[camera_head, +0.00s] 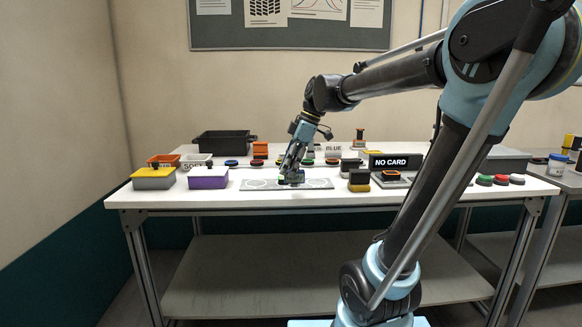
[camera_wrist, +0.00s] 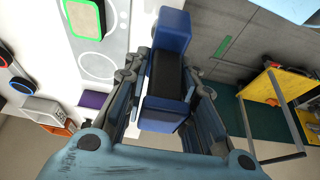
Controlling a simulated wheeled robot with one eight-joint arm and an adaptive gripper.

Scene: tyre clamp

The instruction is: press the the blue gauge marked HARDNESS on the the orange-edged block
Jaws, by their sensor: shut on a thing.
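My gripper (camera_head: 291,177) hangs low over the grey plate with printed circles (camera_head: 258,184) near the front of the white table. In the wrist view my gripper (camera_wrist: 165,80) is shut on the blue gauge (camera_wrist: 166,115), which has blue ends and a dark middle. No HARDNESS lettering can be read on it. I cannot tell for sure which block is the orange-edged one. An orange block (camera_head: 391,175) sits on a dark base right of the plate, and a green-edged block (camera_wrist: 86,18) shows in the wrist view.
Yellow-topped (camera_head: 153,178) and purple (camera_head: 208,178) boxes stand at the left, with a black bin (camera_head: 223,143) behind. A NO CARD sign (camera_head: 394,162) and a black-and-yellow block (camera_head: 359,181) stand to the right. Coloured round pieces (camera_head: 501,179) lie at the right.

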